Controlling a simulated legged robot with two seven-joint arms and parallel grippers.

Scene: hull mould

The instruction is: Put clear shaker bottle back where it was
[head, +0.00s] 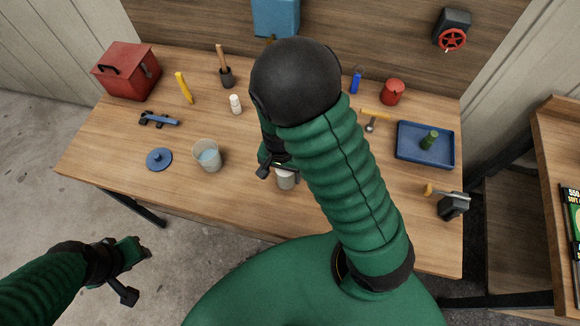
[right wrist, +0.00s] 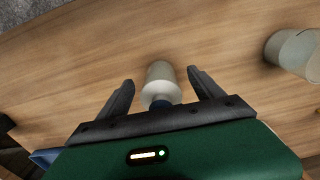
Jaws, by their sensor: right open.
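A pale, translucent bottle, seemingly the clear shaker bottle (head: 286,180), is on the table near its front edge, partly hidden by my right gripper in the head view. My right gripper (head: 275,166) is open beside it. In the right wrist view the bottle (right wrist: 160,80) shows between the two spread fingers of my right gripper (right wrist: 160,84), with gaps on both sides. Its near end is dark blue and partly hidden by the gripper body. My left gripper (head: 133,272) is open and empty, off the table's front left.
A clear cup (head: 207,155) with bluish content stands left of the bottle, beside a blue disc (head: 159,159). A small white bottle (head: 236,104) and red toolbox (head: 128,70) are farther back. A blue tray (head: 412,157) and dark vise-like tool (head: 452,205) are at right.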

